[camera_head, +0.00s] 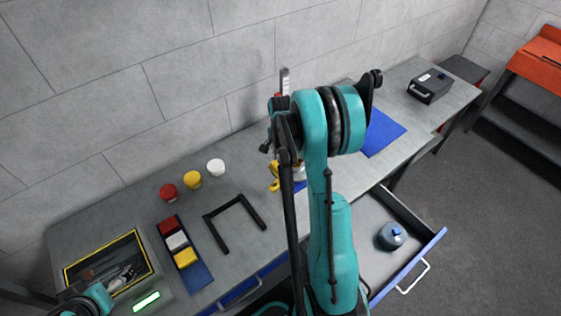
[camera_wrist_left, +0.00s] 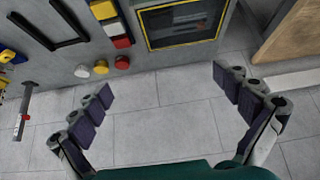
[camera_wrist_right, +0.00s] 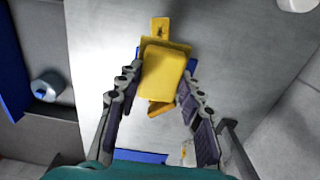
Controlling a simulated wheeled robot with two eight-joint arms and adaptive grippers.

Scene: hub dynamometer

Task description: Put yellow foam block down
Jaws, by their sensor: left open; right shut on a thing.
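A yellow block (camera_wrist_right: 163,75) sits between the fingers of my right gripper (camera_wrist_right: 157,88) in the right wrist view, and the gripper is shut on it. Other yellow parts (camera_wrist_right: 160,28) show beyond the block, over the grey bench. In the head view my right arm hides most of that gripper; only a bit of yellow (camera_head: 274,178) shows beside the arm. My left gripper (camera_wrist_left: 160,88) is open and empty in the left wrist view, with the wall behind it. Another yellow block (camera_head: 186,257) lies in a blue tray (camera_head: 199,277) with red and white blocks.
Red (camera_head: 168,192), yellow (camera_head: 192,179) and white (camera_head: 215,167) round pieces and a black U-shaped frame (camera_head: 235,223) are on the bench. An open drawer (camera_head: 408,281) holds a blue-grey container (camera_head: 391,236). A blue mat (camera_head: 381,134) and black case (camera_head: 430,86) lie right.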

